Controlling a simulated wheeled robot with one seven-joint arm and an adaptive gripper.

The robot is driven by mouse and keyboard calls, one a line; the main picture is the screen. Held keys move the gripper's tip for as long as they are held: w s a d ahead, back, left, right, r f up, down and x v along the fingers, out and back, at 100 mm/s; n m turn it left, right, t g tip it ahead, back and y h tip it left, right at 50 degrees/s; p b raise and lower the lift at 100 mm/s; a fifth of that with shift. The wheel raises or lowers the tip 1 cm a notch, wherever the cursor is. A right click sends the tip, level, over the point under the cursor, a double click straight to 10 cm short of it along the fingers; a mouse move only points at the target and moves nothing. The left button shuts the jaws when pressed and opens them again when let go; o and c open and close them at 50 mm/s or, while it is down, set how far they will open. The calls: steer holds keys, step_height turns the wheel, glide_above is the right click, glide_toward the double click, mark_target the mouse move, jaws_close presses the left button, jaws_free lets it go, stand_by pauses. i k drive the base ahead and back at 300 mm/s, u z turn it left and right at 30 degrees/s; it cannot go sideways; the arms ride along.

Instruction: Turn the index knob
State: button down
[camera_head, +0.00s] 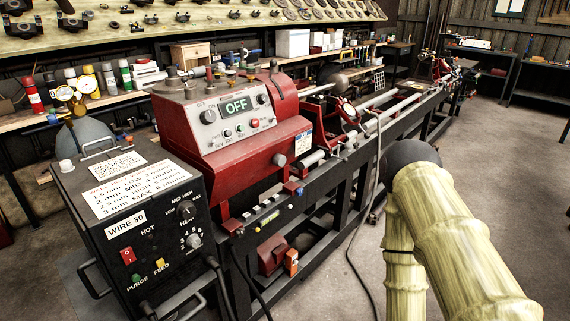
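The red lathe headstock (245,165) stands left of centre, with its control panel facing me and a display reading OFF (237,106). A grey round knob (279,160) sticks out low on the headstock's front. Two more knobs sit on the panel, a left one (209,116) and a right one (262,98). No readable label shows which knob is the index knob. My arm, in a yellowish ribbed cover, shows at lower right, apart from the headstock. My gripper is not in view.
A black welder box (130,230) with its own dials stands at front left, close to the headstock. A cable (374,210) hangs from the lathe bed to the floor. A back bench holds cans and boxes. The floor at right is open.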

mark_target(279, 159)
steer(key=z, duration=0.5)
steer(key=k, duration=0.6)
steer(key=z, duration=0.7)
steer(key=i, duration=1)
steer(key=u, duration=1.05)
steer(key=i, duration=0.25)
steer(key=u, duration=0.25)
